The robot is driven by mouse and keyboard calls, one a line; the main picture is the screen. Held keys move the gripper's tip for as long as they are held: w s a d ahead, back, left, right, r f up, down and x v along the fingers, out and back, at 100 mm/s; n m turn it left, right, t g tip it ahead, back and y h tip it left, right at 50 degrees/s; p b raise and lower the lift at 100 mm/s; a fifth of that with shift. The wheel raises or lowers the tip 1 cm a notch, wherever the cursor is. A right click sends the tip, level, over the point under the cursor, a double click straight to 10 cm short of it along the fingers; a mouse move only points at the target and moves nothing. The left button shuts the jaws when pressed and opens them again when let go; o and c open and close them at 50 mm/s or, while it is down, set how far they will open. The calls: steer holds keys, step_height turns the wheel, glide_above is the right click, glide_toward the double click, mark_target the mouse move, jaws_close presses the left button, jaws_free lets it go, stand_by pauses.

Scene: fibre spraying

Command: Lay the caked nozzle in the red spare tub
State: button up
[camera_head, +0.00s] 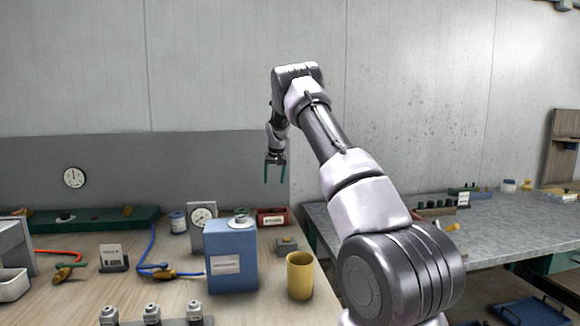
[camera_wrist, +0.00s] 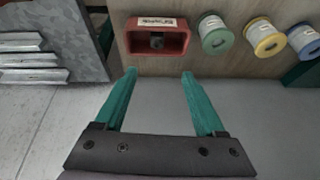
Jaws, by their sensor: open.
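The red tub (camera_head: 264,214) stands at the back of the wooden bench, with a white label on its front. In the wrist view the red tub (camera_wrist: 175,53) lies just beyond my fingertips. A small dark grey piece (camera_wrist: 157,41) sits inside it; it may be the caked nozzle, but I cannot tell for sure. My gripper (camera_head: 275,180) hangs pointing down, above the back of the bench and well above the tub. In the wrist view its green fingers (camera_wrist: 159,73) are spread, with nothing between them.
A blue canister (camera_head: 230,262), a yellow cup (camera_head: 300,277) and a dial gauge (camera_head: 203,219) stand near the tub. Several labelled spools or jars, one green (camera_wrist: 213,37), sit right of the tub in the wrist view. A grey metal table (camera_head: 505,235) is at the right.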

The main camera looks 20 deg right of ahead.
steer(key=s+a+r+m+t+y, duration=0.1)
steer(key=s+a+r, duration=0.3)
steer(key=s+r, duration=0.85)
steer(key=s+a+r+y, duration=0.1)
steer(key=s+a+r, duration=0.2)
steer(key=s+r, duration=0.95)
steer(key=s+a+f, duration=0.1)
steer(key=s+a, duration=0.1)
steer(key=s, duration=0.8)
steer(key=s+a+f+t, duration=0.1)
steer(key=s+a+f, duration=0.1)
steer(key=s, duration=0.8)
steer(key=s+a+f, duration=0.1)
steer(key=s, duration=0.9)
steer(key=shift+a+f+y, duration=0.3)
steer(key=shift+a, duration=0.1)
steer(key=shift+w, duration=0.1)
